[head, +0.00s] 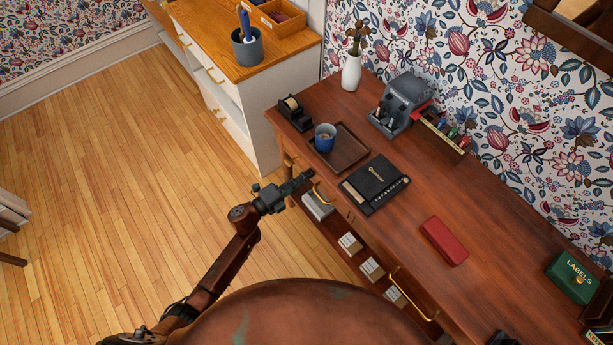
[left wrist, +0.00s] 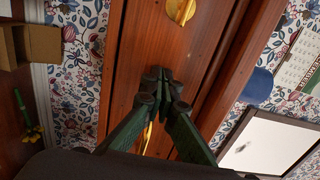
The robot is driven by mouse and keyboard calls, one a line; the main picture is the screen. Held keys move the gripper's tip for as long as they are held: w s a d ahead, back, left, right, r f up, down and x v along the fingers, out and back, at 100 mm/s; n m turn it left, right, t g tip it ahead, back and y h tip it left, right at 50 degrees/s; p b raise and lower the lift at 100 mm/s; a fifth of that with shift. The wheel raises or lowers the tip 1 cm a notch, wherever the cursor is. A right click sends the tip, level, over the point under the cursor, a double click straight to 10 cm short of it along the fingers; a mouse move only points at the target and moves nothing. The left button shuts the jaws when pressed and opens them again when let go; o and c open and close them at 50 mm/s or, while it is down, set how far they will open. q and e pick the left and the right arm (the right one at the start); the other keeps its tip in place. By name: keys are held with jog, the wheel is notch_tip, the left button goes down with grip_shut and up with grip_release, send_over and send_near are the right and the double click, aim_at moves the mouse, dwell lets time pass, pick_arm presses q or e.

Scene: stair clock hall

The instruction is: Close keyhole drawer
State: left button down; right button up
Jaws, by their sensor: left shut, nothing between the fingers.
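The desk (head: 470,220) has a wooden drawer front at its left end, with a brass handle (head: 323,194). In the left wrist view a reddish wooden front (left wrist: 150,40) fills the middle, with a round brass fitting (left wrist: 181,10) at the top. Part of a yellow brass handle (left wrist: 148,138) shows behind my fingers. My left gripper (head: 304,181) is shut and empty, right by the desk's left front; its closed fingertips also show in the left wrist view (left wrist: 158,78). I cannot tell how far the drawer stands out. My right gripper cannot be made out.
On the desk are a tray (head: 353,143) with a blue mug (head: 325,138), a black notebook (head: 374,184), a red case (head: 444,240) and a green box (head: 572,277). A white cabinet (head: 260,120) stands beyond the desk's left end. Open floor (head: 120,170) lies left.

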pick_arm(q)
jog(key=shift+d+r, duration=0.1)
jog(key=shift+r, duration=0.05)
jog(key=p+v, duration=0.2)
jog(key=v, duration=1.2)
